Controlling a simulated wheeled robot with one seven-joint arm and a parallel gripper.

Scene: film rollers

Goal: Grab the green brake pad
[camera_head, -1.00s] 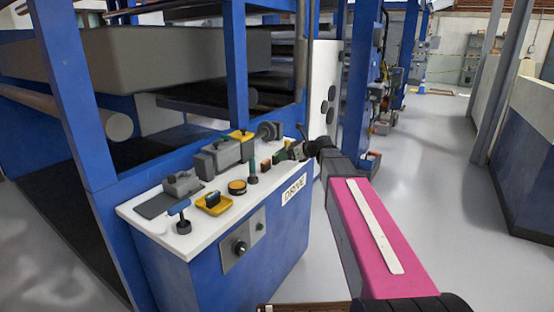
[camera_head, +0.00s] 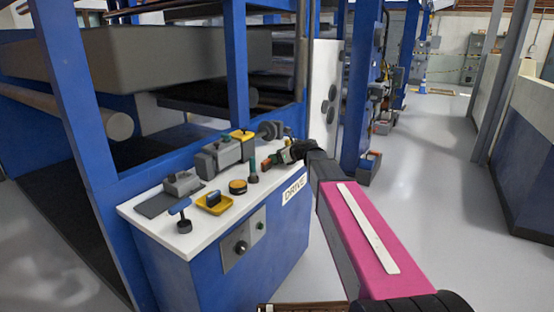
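My gripper (camera_head: 284,155) is at the far right end of the white console top, low over it. It is small and dark here, and I cannot tell whether its fingers are open or shut. A small patch of green shows at the gripper; I cannot tell whether it is the green brake pad or part of the gripper. A small reddish-brown block (camera_head: 267,163) stands just left of the gripper's tip. A dark green upright piece with a dark round base (camera_head: 253,172) stands further left, apart from the gripper.
The white console top (camera_head: 150,222) also holds a blue-handled tool (camera_head: 181,213), a yellow tray (camera_head: 214,203), a yellow-black round piece (camera_head: 238,187), grey boxes (camera_head: 222,153) and a yellow piece (camera_head: 242,134). Blue machine posts rise behind. Open floor (camera_head: 430,170) lies right.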

